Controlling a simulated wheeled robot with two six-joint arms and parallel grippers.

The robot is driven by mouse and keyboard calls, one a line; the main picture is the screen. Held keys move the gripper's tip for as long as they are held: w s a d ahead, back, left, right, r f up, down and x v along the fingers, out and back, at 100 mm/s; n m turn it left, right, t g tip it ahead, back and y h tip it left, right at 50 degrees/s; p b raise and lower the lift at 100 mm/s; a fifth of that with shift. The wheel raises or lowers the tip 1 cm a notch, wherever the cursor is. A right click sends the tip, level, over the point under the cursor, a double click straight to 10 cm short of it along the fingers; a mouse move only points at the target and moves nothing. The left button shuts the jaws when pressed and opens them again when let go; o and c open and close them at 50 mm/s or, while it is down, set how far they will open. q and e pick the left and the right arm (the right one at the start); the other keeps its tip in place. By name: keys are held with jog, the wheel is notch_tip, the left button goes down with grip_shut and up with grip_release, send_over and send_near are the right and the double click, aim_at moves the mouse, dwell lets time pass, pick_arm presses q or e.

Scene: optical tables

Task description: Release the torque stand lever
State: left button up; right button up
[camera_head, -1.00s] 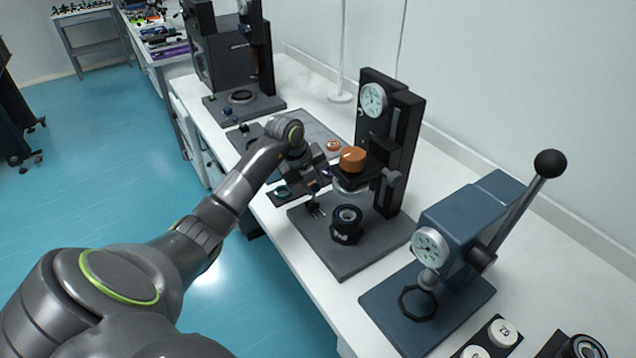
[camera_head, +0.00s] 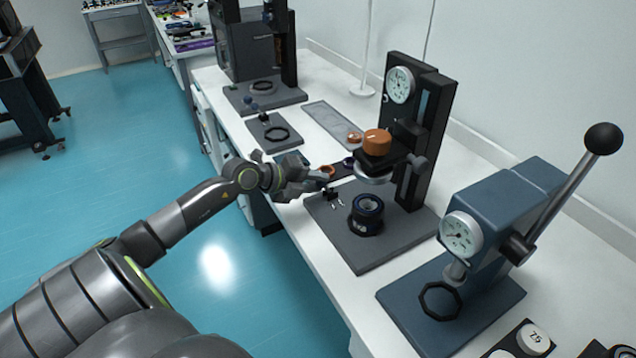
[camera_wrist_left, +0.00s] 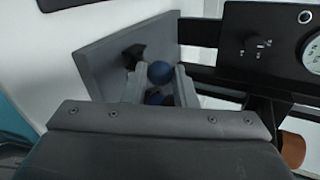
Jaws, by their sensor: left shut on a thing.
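My left gripper (camera_head: 316,184) is at the front edge of the table, left of the black stand with the dial (camera_head: 399,85). In the left wrist view its pale fingers (camera_wrist_left: 159,90) are shut on a dark blue round knob (camera_wrist_left: 160,72), which I take as the lever's end. Behind the knob is a grey plate (camera_wrist_left: 97,50) with a black part (camera_wrist_left: 133,54). The lever's shaft is mostly hidden by the fingers, and the head view does not show the grip clearly. My right gripper is not in view.
The black stand carries an orange weight (camera_head: 377,141) above a dark ring part (camera_head: 367,212). A blue press (camera_head: 500,215) with a long black-knobbed lever (camera_head: 603,139) stands at right.

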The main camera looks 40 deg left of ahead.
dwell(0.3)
pick_arm(q)
jog(key=o, duration=1)
jog(key=shift+a+f, duration=0.1)
jog(key=shift+s, duration=0.15)
jog(key=p+v, duration=1)
jog(key=v, duration=0.7)
jog(key=shift+s+a+f+p, duration=0.1)
jog(key=shift+s+p, duration=0.1)
jog(key=shift+p, duration=0.15)
